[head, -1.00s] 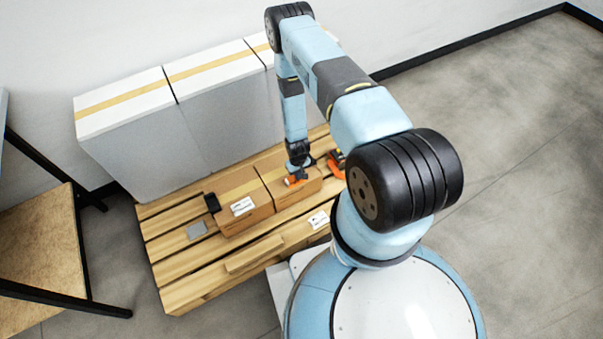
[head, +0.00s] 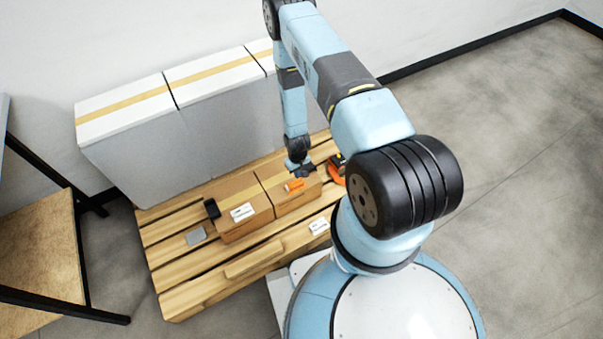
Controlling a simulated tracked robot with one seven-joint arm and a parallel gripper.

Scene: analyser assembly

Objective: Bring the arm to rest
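My arm is raised in an arch over the pallet, with its end pointing down. My gripper (head: 301,173) is at the far side of the right cardboard box, just behind an orange object. Its fingers are too small to tell whether they are open or shut. The small orange object (head: 294,185) lies on top of the right cardboard box (head: 296,199), and a small gap shows between it and my gripper. Part of the pallet on the right is hidden behind my arm.
The wooden pallet (head: 172,281) also holds a left cardboard box (head: 234,190), a black device (head: 212,208), a grey card (head: 196,235) and an orange-black tool (head: 337,168). Tall white-topped boxes (head: 140,150) stand behind. A shelf (head: 35,245) is at left. Open floor lies right.

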